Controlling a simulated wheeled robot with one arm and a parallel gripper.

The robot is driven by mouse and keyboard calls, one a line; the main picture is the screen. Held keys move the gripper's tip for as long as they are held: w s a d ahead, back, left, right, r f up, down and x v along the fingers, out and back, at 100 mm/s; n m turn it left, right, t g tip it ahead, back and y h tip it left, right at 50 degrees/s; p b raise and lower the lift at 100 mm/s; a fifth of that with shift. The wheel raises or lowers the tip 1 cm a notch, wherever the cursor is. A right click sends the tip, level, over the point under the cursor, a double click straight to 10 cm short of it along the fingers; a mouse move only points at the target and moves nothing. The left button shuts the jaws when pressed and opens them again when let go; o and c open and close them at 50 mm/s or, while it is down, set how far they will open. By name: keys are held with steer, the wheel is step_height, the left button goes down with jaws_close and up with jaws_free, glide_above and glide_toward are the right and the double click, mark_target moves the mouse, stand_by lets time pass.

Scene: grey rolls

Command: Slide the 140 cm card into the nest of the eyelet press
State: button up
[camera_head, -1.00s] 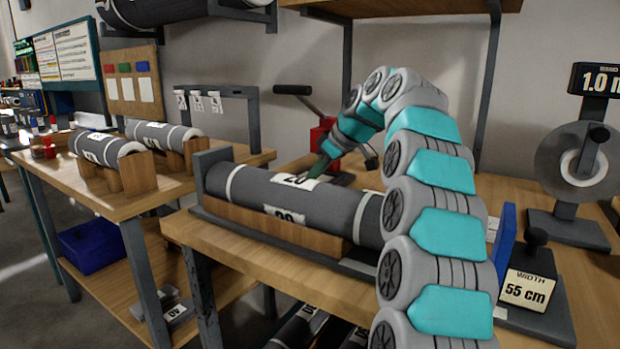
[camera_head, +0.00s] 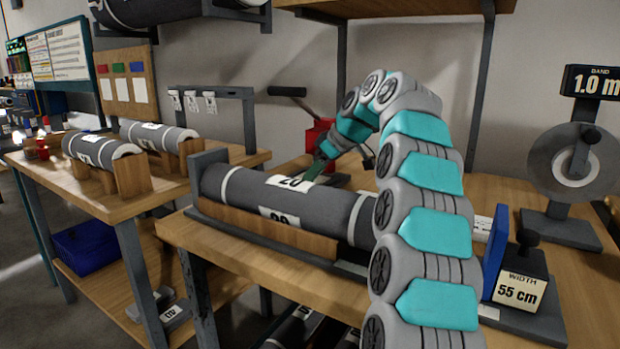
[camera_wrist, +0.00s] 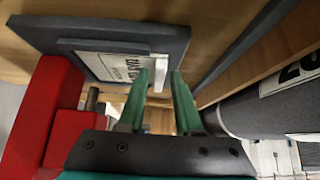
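The red eyelet press (camera_head: 318,133) stands behind the large grey roll on the bench, its dark lever out to the left. It also shows at the left of the wrist view (camera_wrist: 40,115). A white card with dark print (camera_wrist: 122,67) lies at a dark grey plate (camera_wrist: 60,33) beside the press. The print is too blurred to read, and I cannot tell how far the card sits in the nest. My gripper (camera_wrist: 161,74) has its green fingers parted at the card's right end, with a pale strip seen between the tips. In the head view my gripper (camera_head: 316,170) is low by the press.
The labelled grey roll (camera_head: 285,200) lies in a wooden cradle in front of the press. A width block marked 55 cm (camera_head: 520,290) and a band reel (camera_head: 575,165) stand to the right. Hanging tags (camera_head: 192,101) and a side bench with two rolls are left.

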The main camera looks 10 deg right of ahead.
steer(key=shift+o, duration=1.1)
